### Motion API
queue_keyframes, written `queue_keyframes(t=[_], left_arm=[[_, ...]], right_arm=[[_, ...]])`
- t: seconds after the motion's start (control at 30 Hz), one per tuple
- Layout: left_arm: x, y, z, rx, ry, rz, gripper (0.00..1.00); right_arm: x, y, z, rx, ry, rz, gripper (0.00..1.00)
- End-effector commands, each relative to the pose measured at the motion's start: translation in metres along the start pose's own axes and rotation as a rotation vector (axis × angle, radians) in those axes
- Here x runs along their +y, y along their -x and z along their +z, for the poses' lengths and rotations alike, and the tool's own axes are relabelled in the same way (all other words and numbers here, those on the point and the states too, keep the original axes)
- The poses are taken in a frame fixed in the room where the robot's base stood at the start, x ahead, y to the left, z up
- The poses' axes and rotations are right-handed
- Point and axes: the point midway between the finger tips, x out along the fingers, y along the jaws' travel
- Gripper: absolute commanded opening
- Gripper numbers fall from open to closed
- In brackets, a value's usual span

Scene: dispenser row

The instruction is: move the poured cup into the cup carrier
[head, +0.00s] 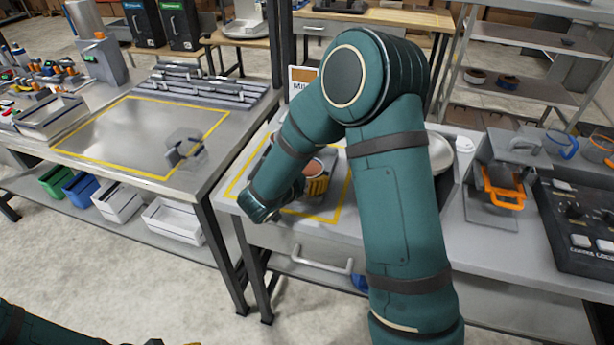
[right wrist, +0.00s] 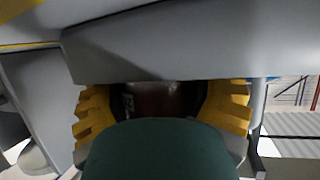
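The cup (head: 313,168) has an orange-brown top and stands among the fingers of my right gripper (head: 316,186), over the yellow-outlined area of the middle table. In the right wrist view, the yellow fingers of that gripper (right wrist: 160,108) lie on both sides of a dark brown body, the cup (right wrist: 152,100), and seem closed on it. A grey holder, seemingly the cup carrier (head: 300,205), is beside and below the gripper, largely hidden by my arm. Whether the cup is inside it cannot be told. Only bits of my left gripper (head: 145,342) show at the bottom edge.
A dispenser with an orange frame (head: 502,187) and a black control panel (head: 575,225) stand at the right. A white sign (head: 301,80) stands behind my arm.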

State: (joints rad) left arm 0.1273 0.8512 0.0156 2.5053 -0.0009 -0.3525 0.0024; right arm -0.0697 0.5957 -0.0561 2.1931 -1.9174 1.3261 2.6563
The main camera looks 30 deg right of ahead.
Motion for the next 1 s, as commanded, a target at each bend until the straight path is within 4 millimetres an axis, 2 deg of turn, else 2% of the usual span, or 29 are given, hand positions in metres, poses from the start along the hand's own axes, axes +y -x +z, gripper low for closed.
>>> queue_keyframes(t=[0.03,0.17,0.43,0.53,0.8,1.0], left_arm=[[-0.001,-0.001,0.0,0.0,0.0,0.0,0.47],[0.001,0.004,0.0,-0.001,0.001,0.0,0.47],[0.012,0.032,0.002,-0.012,0.003,0.0,0.47],[0.009,0.025,0.003,-0.012,0.002,0.001,0.47],[0.008,0.022,0.003,-0.012,0.002,0.0,0.47],[0.008,0.021,0.003,-0.012,0.002,0.001,0.47]], right_arm=[[0.005,-0.002,0.016,-0.034,0.019,0.007,1.0],[0.005,-0.001,0.013,-0.035,0.019,0.008,1.0],[0.005,0.008,-0.001,-0.035,0.019,0.006,1.0],[0.003,0.033,0.002,-0.031,0.018,-0.001,1.0],[0.002,0.09,-0.002,-0.024,0.013,-0.003,1.0],[0.002,0.116,-0.004,-0.022,0.011,-0.001,1.0]])
